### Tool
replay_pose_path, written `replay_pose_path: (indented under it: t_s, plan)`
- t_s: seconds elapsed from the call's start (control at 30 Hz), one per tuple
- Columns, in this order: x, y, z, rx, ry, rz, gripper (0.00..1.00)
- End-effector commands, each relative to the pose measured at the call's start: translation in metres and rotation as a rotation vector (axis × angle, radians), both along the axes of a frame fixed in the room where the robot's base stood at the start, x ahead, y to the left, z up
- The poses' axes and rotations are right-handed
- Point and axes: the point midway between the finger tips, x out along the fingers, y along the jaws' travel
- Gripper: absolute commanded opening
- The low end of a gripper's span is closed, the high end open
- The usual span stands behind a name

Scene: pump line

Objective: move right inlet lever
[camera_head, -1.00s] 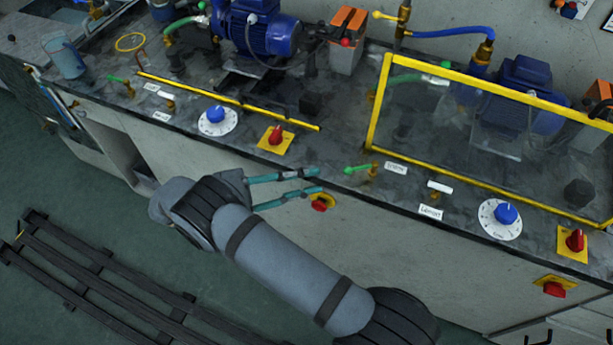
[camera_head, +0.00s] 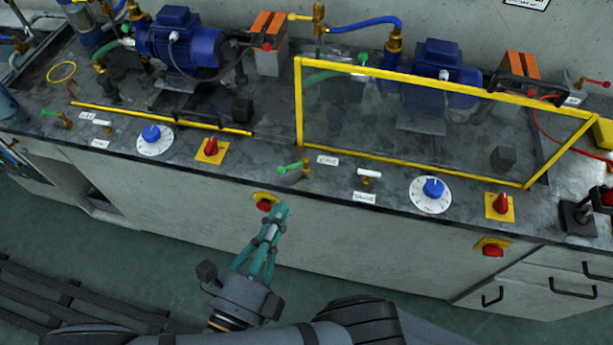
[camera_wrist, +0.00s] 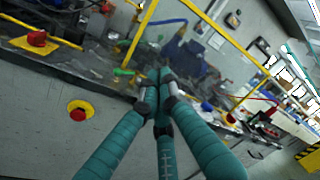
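The right station's green-handled lever (camera_head: 290,167) stands on a brass valve at the bench's front edge, handle pointing left. A white-handled lever (camera_head: 368,173) is to its right; the small labels beside both are too small to read. In the wrist view the green handle (camera_wrist: 124,72) shows just left of my fingertips. My gripper (camera_head: 279,212) is before the bench front, below the green lever in the head view and apart from it. Its teal fingers meet at the tips with nothing seen between them; they also show in the wrist view (camera_wrist: 163,80).
A red button on a yellow plate (camera_head: 265,202) is on the front panel, partly behind my fingertips. A yellow-framed clear guard (camera_head: 298,110) stands behind the levers. A blue dial (camera_head: 433,188) and red switch (camera_head: 501,204) are to the right.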

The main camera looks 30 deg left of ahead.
Motion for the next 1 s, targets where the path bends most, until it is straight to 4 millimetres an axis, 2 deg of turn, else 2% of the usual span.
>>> replay_pose_path:
  t_s: [0.1, 0.2, 0.33, 0.47, 0.87, 1.0]
  plan:
    - [0.001, -0.005, -0.033, -0.244, 0.099, -0.006, 0.0]
    - [-0.001, -0.004, -0.051, -0.386, 0.149, 0.014, 0.0]
    - [0.004, -0.003, -0.052, -0.444, 0.145, 0.016, 0.0]
    - [0.019, -0.003, -0.054, -0.448, 0.144, 0.012, 0.0]
    - [0.099, 0.004, -0.065, -0.443, 0.144, 0.012, 0.0]
    - [0.111, 0.021, -0.069, -0.438, 0.147, 0.016, 0.0]
